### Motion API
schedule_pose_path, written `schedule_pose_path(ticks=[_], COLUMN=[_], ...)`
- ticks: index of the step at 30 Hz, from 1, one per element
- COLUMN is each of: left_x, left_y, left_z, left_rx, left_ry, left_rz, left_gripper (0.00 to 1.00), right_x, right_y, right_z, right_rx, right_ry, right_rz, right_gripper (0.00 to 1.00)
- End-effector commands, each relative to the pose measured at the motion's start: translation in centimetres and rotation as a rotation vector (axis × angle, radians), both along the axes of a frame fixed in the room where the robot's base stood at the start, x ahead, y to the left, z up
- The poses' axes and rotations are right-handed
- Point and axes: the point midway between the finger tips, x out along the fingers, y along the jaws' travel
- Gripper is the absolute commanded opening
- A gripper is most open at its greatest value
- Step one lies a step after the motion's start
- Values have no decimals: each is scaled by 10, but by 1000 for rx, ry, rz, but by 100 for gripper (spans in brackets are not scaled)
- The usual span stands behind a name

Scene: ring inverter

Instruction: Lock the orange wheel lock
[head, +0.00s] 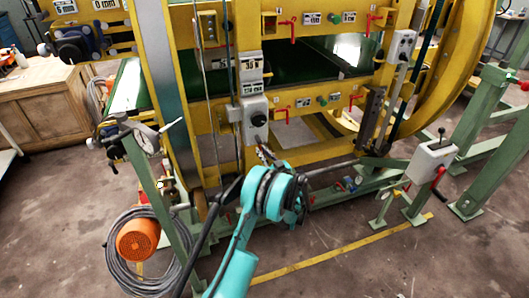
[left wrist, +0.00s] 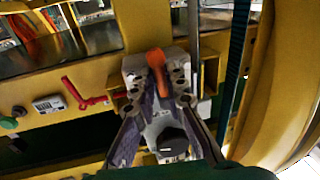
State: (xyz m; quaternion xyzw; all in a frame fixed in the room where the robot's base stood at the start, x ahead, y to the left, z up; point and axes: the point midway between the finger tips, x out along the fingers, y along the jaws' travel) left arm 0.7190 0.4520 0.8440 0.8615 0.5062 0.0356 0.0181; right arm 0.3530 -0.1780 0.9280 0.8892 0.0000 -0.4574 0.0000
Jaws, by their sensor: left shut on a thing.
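The wheel lock is a grey box (head: 254,115) with a black knob on the lower yellow beam, left of centre in the head view. Its orange lever (left wrist: 157,68) shows between the fingers in the left wrist view, where the scene looks upside down. My left gripper (head: 264,155) is just below the box in the head view. In the left wrist view its fingers (left wrist: 168,98) close around the lever, and they hide part of the lock. The exact contact is hard to see. My right gripper is not in view.
A large yellow ring (head: 455,65) stands at the right. A grey control box (head: 431,160) stands at the right front. The floor in front is mostly clear.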

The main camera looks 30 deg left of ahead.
Motion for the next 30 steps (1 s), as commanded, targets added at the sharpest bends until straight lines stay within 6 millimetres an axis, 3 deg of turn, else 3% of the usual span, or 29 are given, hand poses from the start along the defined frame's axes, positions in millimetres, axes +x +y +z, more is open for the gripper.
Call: schedule_pose_path(ticks=[11, 12, 14, 15, 25, 30], left_x=[-3, -3, -3, -3, -4, -15], left_y=[2, 2, 2, 2, -1, -22], left_z=[-1, -1, -1, -1, -1, -2], left_rx=[55, 55, 55, 55, 55, 54], left_ry=[66, 66, 66, 66, 65, 64], left_rz=[1, 1, 1, 1, 0, -3], left_gripper=[0, 15, 31, 33, 33, 33], right_x=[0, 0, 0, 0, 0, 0], right_y=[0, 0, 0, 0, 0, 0], right_z=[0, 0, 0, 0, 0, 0], right_rx=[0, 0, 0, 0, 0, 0], right_ry=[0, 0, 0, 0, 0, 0], right_rz=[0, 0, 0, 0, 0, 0], right_gripper=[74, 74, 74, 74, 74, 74])
